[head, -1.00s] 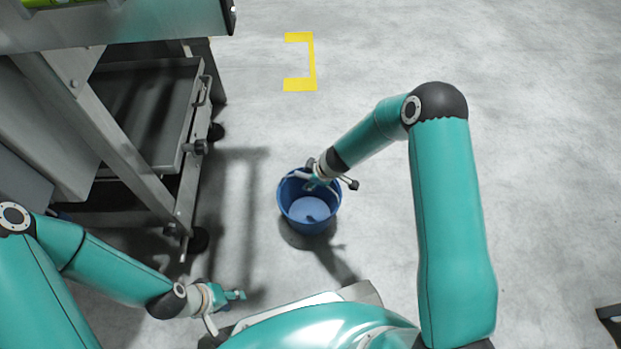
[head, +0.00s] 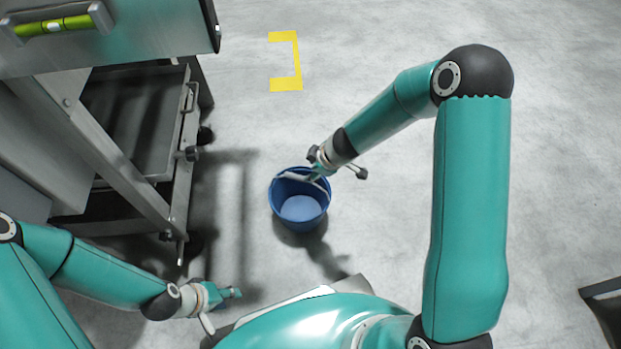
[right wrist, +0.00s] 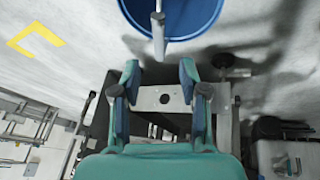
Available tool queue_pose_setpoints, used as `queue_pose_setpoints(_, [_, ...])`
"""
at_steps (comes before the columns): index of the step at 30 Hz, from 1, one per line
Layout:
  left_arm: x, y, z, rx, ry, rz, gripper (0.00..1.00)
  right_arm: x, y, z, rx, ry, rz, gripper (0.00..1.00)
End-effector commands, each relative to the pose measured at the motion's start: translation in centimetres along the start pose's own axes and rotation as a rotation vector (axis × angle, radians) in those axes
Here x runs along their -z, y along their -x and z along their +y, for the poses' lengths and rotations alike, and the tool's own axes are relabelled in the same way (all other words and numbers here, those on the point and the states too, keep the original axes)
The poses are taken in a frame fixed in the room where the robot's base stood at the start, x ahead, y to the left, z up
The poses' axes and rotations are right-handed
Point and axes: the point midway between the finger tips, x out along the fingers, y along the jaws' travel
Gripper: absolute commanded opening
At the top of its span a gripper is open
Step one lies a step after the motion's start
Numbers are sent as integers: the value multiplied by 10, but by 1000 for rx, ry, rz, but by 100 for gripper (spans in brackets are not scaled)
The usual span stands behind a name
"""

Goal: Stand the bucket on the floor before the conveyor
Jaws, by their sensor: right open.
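The blue bucket (head: 299,208) is upright on the floor in the middle of the head view, its shadow beside it. Its pale handle (head: 290,175) lies toward the far rim. My right gripper (head: 320,172) is over the bucket's far right rim. In the right wrist view the right gripper (right wrist: 159,72) is open, its fingers apart with nothing between them. There the bucket (right wrist: 192,20) is at the top, and the handle's pale grip (right wrist: 158,38) points toward the gap, just beyond the fingertips. My left gripper (head: 222,297) is empty, low at the left.
A yellow bracket mark (head: 297,62) is on the floor beyond the bucket. The floor to the right is mostly clear.

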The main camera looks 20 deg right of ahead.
Motion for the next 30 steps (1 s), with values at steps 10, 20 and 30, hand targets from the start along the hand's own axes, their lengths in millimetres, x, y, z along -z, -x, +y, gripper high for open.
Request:
queue_pose_setpoints(10, [0,1,0,0,0,0,40,-20,-10,-94,237,-298,-27,44])
queue_pose_setpoints(20, [0,1,0,0,0,0,40,-44,-12,-191,376,-848,-110,44])
queue_pose_setpoints(30, [0,1,0,0,0,0,40,-87,-9,-224,273,-1143,-254,44])
